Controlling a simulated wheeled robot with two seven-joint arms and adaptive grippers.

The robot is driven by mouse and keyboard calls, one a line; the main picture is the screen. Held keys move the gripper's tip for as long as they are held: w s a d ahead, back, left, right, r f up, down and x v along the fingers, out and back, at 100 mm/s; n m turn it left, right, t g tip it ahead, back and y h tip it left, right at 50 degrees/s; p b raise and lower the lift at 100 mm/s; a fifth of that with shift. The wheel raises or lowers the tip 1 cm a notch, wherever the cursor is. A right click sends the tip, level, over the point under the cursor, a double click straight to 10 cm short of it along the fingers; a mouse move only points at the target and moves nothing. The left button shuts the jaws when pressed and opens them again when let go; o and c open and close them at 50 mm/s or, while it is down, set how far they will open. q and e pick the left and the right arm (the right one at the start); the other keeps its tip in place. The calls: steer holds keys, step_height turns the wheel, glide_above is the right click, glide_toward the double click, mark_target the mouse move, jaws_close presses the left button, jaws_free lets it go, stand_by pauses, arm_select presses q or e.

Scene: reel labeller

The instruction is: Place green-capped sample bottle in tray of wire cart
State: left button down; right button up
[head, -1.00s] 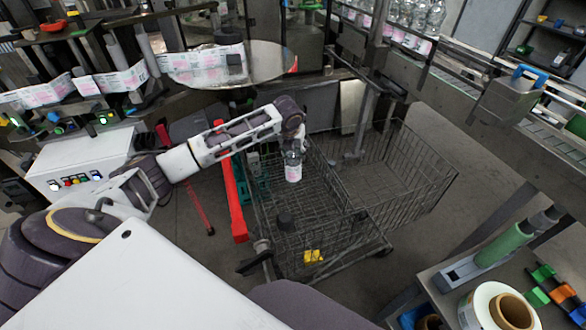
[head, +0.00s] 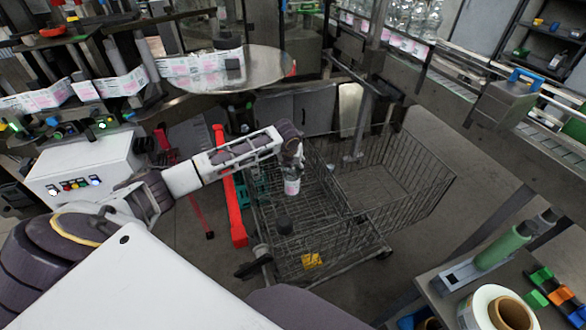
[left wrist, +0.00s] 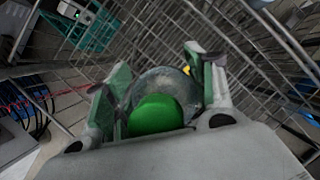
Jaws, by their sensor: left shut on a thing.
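The sample bottle (head: 292,186) is clear with a pale label and hangs upright below my left gripper (head: 292,164) in the head view. In the left wrist view its green cap (left wrist: 155,115) sits between the two fingers of my left gripper (left wrist: 158,80), which is shut on the bottle. The wire cart (head: 410,200) stands below, and the bottle is in front of its left wire section in the picture. I cannot tell whether the bottle's base touches the wires. My right gripper is not in view.
A dark cylindrical object (head: 284,225) and a yellow item (head: 312,260) show at the cart's near left part. A red bar (head: 230,190) stands left of the cart. The cart's right section looks empty. A bench with a label reel (head: 495,310) is at lower right.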

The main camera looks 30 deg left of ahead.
arm_select(q)
steer(key=shift+f, duration=0.75)
steer(key=c, duration=0.5)
jaws_free()
steer(key=shift+f, duration=0.15)
steer(key=shift+v, duration=6.1)
